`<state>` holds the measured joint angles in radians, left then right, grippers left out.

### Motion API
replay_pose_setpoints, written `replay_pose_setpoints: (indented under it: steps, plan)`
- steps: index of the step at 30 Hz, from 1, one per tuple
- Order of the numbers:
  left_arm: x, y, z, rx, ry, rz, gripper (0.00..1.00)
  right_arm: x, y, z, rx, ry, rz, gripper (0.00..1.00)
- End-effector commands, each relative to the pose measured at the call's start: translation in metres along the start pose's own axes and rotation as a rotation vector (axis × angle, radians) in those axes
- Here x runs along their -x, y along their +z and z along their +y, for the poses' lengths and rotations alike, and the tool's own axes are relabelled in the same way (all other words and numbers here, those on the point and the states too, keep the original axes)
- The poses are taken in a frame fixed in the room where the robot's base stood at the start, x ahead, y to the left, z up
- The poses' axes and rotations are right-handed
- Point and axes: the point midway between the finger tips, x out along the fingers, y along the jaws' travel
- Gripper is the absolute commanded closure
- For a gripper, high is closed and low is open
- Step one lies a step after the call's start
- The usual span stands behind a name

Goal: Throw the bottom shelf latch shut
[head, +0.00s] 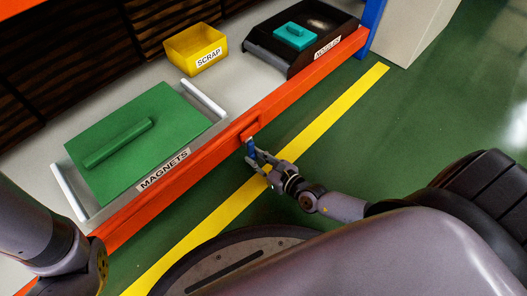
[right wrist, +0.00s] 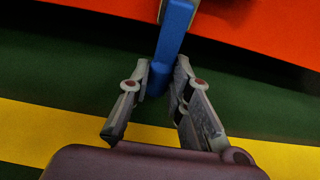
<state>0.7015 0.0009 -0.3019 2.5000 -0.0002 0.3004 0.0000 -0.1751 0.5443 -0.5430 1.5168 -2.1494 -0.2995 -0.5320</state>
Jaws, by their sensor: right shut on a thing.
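The bottom shelf latch is a blue lever (head: 251,147) on the orange front beam (head: 212,152) of the bottom shelf, near the beam's middle. My right gripper (head: 255,156) is at the latch, in front of the beam. In the right wrist view the blue lever (right wrist: 174,42) hangs down from the orange beam (right wrist: 250,25), with its lower end between the two fingertips. My right gripper (right wrist: 160,80) is shut on it. My left arm shows at the lower left of the head view, but its gripper is out of the frame.
On the shelf stand a tray labelled MAGNETS (head: 212,103) with a green lid (head: 105,165), a yellow SCRAP bin (head: 182,60) and a black tray (head: 262,52) holding a teal block (head: 295,36). A yellow stripe (head: 330,118) crosses the green floor. A pale cabinet (head: 408,30) stands at upper right.

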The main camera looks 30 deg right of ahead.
Motion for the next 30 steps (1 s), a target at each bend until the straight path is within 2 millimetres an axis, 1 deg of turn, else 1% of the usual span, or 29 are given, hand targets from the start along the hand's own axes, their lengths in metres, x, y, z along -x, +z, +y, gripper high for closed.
replay_pose_setpoints:
  steps: [11,12,18,21,30]
  plan:
    - [0.0009,-0.0001,-0.0006,-0.002,-0.001,-0.001,1.0,-0.0014,-0.0005,-0.0009,0.002,-0.003,-0.002,1.0]
    - [0.0009,-0.0001,-0.0007,-0.002,-0.001,-0.001,1.0,-0.0014,-0.0004,-0.0009,0.002,-0.003,-0.002,0.79]
    - [0.0009,0.0001,-0.0008,-0.002,-0.002,-0.001,1.0,-0.0011,-0.0002,-0.0003,0.002,-0.002,-0.003,0.66]
    - [0.0008,0.0001,-0.0008,-0.002,-0.002,-0.001,1.0,-0.0009,-0.0002,0.0,0.002,-0.001,-0.003,0.61]
    - [0.0016,0.0013,-0.0017,0.0,-0.008,-0.006,1.0,0.0013,-0.0003,0.0004,0.002,0.0,-0.002,0.61]
